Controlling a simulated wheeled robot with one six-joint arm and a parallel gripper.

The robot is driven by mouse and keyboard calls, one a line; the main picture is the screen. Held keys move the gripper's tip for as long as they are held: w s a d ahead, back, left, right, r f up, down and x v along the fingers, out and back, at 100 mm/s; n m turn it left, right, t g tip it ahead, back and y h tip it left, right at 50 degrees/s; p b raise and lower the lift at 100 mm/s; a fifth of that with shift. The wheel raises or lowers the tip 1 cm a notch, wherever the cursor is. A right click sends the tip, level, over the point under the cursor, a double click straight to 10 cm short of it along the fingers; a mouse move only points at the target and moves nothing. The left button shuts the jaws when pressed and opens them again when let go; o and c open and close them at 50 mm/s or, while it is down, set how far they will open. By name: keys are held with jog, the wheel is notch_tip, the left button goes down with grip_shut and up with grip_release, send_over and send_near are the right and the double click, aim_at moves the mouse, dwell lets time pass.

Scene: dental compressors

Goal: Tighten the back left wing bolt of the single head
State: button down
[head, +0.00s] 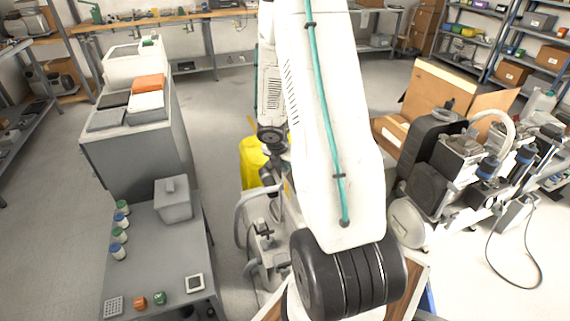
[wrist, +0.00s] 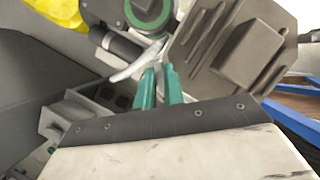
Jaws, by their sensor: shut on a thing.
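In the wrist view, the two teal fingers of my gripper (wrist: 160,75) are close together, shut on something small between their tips. The tips are beside a pale, wing-like part (wrist: 130,71) of the machine; I take the held thing for the wing bolt, though its body is hidden. A grey finned block (wrist: 236,46), seemingly the single head, lies to the upper right of the fingers. A dark round part with a green ring (wrist: 163,20) is above them. In the head view, part of the compressor (head: 265,238) shows left of my arm; my gripper is hidden there.
A yellow container (head: 252,162) stands behind the compressor. A grey bench (head: 165,250) with jars is on the left. Black and white compressor equipment (head: 450,165) and a cardboard box (head: 440,90) are on the right. Blue-edged wooden framing (wrist: 295,115) lies close right of the fingers.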

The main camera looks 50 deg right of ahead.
jog(key=m+g, duration=0.1)
jog(key=m, duration=0.3)
jog(key=shift+w+m+g, duration=0.15)
jog(key=shift+m+g, duration=0.25)
jog(key=m+g, duration=0.1)
jog(key=m, duration=0.2)
jog(key=shift+w+m+y, duration=0.1)
jog(key=shift+m+y, duration=0.2)
jog(key=m, duration=0.2)
jog(key=m+g+y, duration=0.1)
jog(key=m, duration=0.1)
jog(key=shift+w+d+m+g, duration=0.1)
jog(key=shift+d+m+g, duration=0.05)
jog(key=shift+m+g, duration=0.15)
jog(key=shift+m+g+y, duration=0.3)
jog(key=shift+m+y, duration=0.6)
jog(key=shift+m, duration=1.2)
jog(key=shift+d, duration=0.1)
jog(key=shift+r, duration=0.1)
jog(key=c, duration=1.5)
grip_release()
jog(key=v, duration=0.7)
jog(key=shift+w+r, duration=0.25)
jog(key=shift+r, duration=0.05)
